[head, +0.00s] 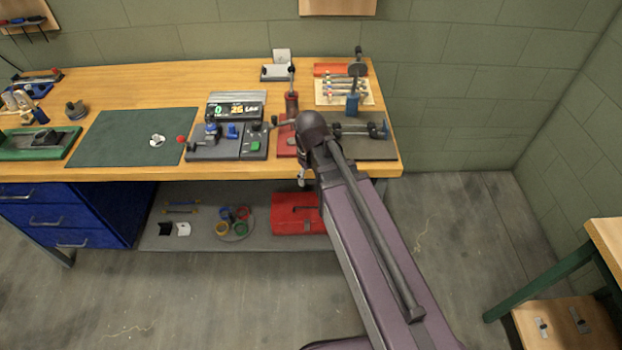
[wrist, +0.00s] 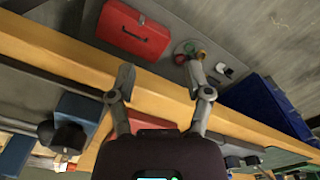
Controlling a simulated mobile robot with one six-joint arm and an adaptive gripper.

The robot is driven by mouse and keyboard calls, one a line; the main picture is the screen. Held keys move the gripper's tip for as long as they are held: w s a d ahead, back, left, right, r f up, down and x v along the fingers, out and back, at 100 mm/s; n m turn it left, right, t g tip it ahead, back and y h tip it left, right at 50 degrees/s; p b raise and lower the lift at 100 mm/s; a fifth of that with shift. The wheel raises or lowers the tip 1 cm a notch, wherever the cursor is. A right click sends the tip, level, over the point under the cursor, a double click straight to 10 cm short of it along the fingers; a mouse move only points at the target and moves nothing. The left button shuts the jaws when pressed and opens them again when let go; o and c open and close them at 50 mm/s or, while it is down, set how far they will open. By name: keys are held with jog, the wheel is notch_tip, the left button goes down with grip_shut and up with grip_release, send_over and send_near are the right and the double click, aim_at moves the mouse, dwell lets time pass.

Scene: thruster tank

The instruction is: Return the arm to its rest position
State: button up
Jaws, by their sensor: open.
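My arm (head: 375,240) reaches from the lower right of the head view to the front edge of the workbench (head: 300,165). My gripper (head: 302,180) is mostly hidden behind the arm there, with one finger showing at the bench edge. In the wrist view my gripper (wrist: 161,72) has its two grey fingers spread wide apart. Nothing is between them. The fingers show against the wooden bench edge (wrist: 60,50), with the lower shelf beyond.
The bench holds a control box with a lit display (head: 236,110), a red stand (head: 290,120) and a green mat (head: 130,137). A red toolbox (head: 295,213) and small bowls (head: 235,222) sit on the lower shelf. Blue drawers (head: 60,215) stand left. Open floor lies in front.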

jog(key=shift+d, duration=0.1)
jog(key=s+d+m, duration=0.2)
jog(key=d+m, duration=0.1)
jog(key=d, duration=0.2)
jog(key=s+d+r+m+p, duration=0.1)
jog(key=s+d+m, duration=0.1)
jog(key=d, duration=0.4)
jog(key=shift+s+r+m, duration=0.3)
jog(key=shift+s+m, duration=0.05)
jog(key=shift+m, duration=0.15)
dwell(2.6)
